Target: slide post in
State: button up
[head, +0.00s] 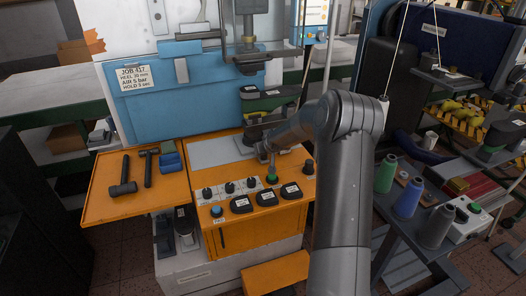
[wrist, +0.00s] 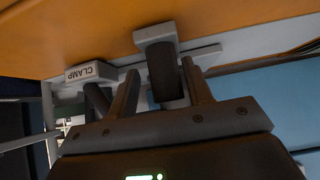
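My arm reaches in from the lower right of the head view, and my gripper (head: 264,152) is low over the orange table of the blue press. In the wrist view, the two fingers of my gripper (wrist: 160,92) are spread. A dark upright cylinder with a grey block at its end, which looks like the post (wrist: 163,75), stands between them. The right finger is close to it; a gap shows on the left. Whether a finger touches it I cannot tell. A grey block marked CLAMP (wrist: 92,72) with a dark handle is left of the left finger.
The orange table (head: 113,205) carries two hammers (head: 124,178) at the left. Labelled controls (head: 240,203) line the front edge. A last (head: 268,101) sits above my gripper, under the press head. Thread cones (head: 407,199) stand on a cart at the right.

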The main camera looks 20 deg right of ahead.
jog(key=shift+a, duration=0.1)
jog(key=v, duration=1)
jog(key=shift+s+r, duration=0.25)
jog(key=shift+s, duration=0.05)
